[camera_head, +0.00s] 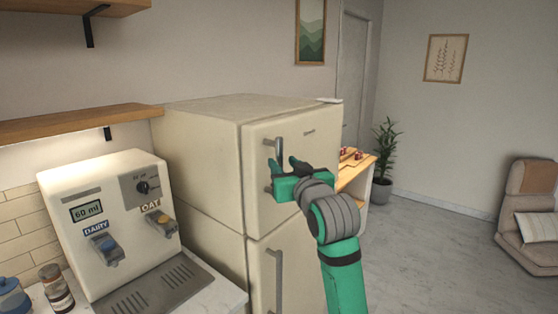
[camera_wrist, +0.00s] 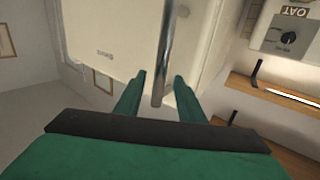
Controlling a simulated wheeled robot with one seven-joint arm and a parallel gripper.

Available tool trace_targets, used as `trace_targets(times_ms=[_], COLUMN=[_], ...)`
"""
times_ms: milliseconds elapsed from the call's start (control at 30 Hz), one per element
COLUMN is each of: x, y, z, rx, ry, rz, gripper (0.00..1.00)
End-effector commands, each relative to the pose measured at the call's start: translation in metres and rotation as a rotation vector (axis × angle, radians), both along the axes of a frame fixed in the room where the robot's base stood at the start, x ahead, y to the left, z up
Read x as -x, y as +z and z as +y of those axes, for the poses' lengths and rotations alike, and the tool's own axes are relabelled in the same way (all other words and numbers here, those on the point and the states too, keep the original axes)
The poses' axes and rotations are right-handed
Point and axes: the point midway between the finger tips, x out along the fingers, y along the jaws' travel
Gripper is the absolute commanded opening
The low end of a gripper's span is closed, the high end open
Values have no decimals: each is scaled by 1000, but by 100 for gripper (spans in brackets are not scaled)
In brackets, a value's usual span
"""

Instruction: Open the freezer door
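The cream fridge-freezer (camera_head: 205,155) stands in the middle of the head view. Its upper door, the freezer door (camera_head: 310,145), is closed and has a vertical metal handle (camera_head: 279,150). In the wrist view the handle (camera_wrist: 166,55) runs down between my two fingers, with the cream door (camera_wrist: 110,35) behind it. My green gripper (camera_head: 286,168) is at the handle in front of the upper door. In the wrist view my gripper (camera_wrist: 160,80) is open, with a finger on each side of the handle and visible gaps to both.
A milk dispenser (camera_head: 105,215) stands on the counter left of the fridge, below wooden shelves (camera_head: 75,125). The lower door has its own handle (camera_head: 279,280). A wooden table (camera_head: 355,172) and plant (camera_head: 384,160) are behind right. The floor (camera_head: 430,250) at the right is clear.

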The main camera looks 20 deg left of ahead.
Motion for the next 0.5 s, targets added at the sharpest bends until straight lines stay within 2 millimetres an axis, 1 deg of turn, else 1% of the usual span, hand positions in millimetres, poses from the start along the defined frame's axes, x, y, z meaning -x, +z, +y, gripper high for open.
trace_targets(times_ms=[33, 200, 333, 500], x=[-7, -24, -31, -33], y=[0, 0, 0, 0], z=[6, 19, 24, 27], rx=[1, 1, 1, 0], ry=[1, 1, 2, 3], rz=[2, -1, -1, -1], gripper=[36, 36, 36, 36])
